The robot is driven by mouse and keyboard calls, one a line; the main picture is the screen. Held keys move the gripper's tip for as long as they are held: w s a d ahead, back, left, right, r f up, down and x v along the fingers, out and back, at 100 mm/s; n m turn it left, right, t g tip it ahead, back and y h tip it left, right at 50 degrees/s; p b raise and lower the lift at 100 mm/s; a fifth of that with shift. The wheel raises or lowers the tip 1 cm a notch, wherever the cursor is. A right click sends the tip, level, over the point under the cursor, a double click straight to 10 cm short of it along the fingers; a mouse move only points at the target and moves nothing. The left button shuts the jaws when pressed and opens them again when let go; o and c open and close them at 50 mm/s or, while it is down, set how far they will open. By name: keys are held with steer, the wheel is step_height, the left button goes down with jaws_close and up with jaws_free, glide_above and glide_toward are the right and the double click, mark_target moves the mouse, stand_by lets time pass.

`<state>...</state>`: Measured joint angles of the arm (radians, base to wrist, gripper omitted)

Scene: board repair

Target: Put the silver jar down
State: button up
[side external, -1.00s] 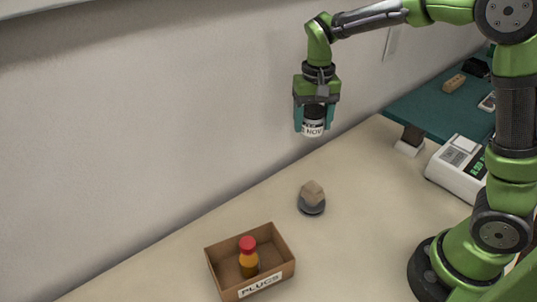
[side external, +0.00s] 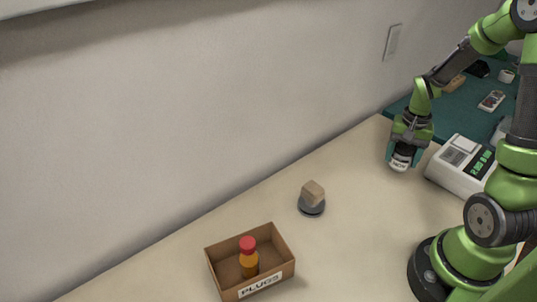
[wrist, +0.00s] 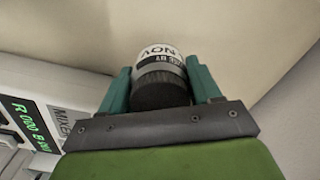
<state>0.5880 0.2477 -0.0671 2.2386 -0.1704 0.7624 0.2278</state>
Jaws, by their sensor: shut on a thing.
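My gripper (side external: 402,158) is shut on a jar, held between its teal fingers. The jar (wrist: 158,62) has a white label with dark print reading NOV, a grey band and a dark ridged end towards my wrist. In the side view the jar (side external: 400,162) is low over the beige table (side external: 350,240), slightly tilted, just left of the white device. I cannot tell whether it touches the table. The fingers hide part of its sides.
The white device (side external: 462,165) with a green display is close to the right of my gripper. A teal mat (side external: 455,128) bears small items behind. A PLUGS box (side external: 284,270) holds a red-capped bottle (side external: 248,262).

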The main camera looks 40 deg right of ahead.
mark_target(405, 146)
steer(key=shift+f, duration=1.95)
steer(key=shift+f, duration=0.1)
steer(key=o, duration=1.2)
steer(key=shift+c, duration=0.2)
step_height(405, 146, up, 12)
steer(key=shift+f, duration=0.1)
steer(key=a+r+n+t+y, duration=0.1)
steer(key=a+r+n+t, duration=0.2)
steer(key=a+r, duration=0.3)
steer(key=s+a+r+n+t+y, duration=0.1)
steer(key=a+r+n+t, duration=0.3)
steer(key=a, duration=1.2)
steer(key=shift+s+a+r+n, duration=0.15)
steer(key=shift+s+r+n, duration=0.1)
steer(key=shift+r+n, duration=0.6)
